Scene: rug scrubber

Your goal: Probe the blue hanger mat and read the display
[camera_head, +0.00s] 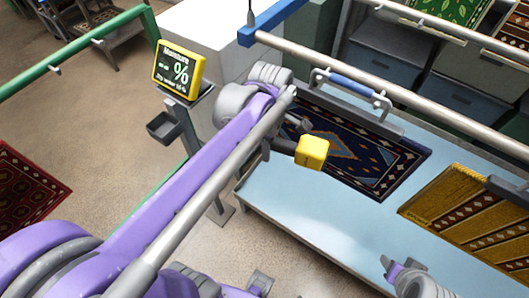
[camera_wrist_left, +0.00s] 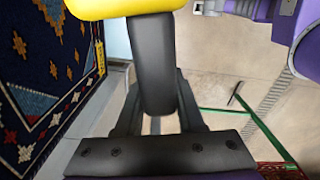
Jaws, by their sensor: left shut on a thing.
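The moisture probe has a yellow block head (camera_head: 312,151) on a black handle (camera_head: 284,146). My left gripper (camera_head: 268,148) is shut on the black handle, which also shows between the fingers in the left wrist view (camera_wrist_left: 153,65). The dark navy mat with blue diamonds (camera_head: 385,162) hangs from a bar with a blue grip (camera_head: 352,84). The yellow head overlaps the mat in the head view; I cannot tell whether they touch. The mat also shows at left in the wrist view (camera_wrist_left: 40,75). The yellow-framed display (camera_head: 180,70) reads "Moisture" and "%"; no number is legible.
A pale blue table (camera_head: 300,215) lies beneath. A gold patterned mat (camera_head: 475,215) hangs at right. A metal rail (camera_head: 400,92) runs behind the mats. The display's stand (camera_head: 190,130) is close left of my left arm. A green rail (camera_head: 75,50) crosses the upper left.

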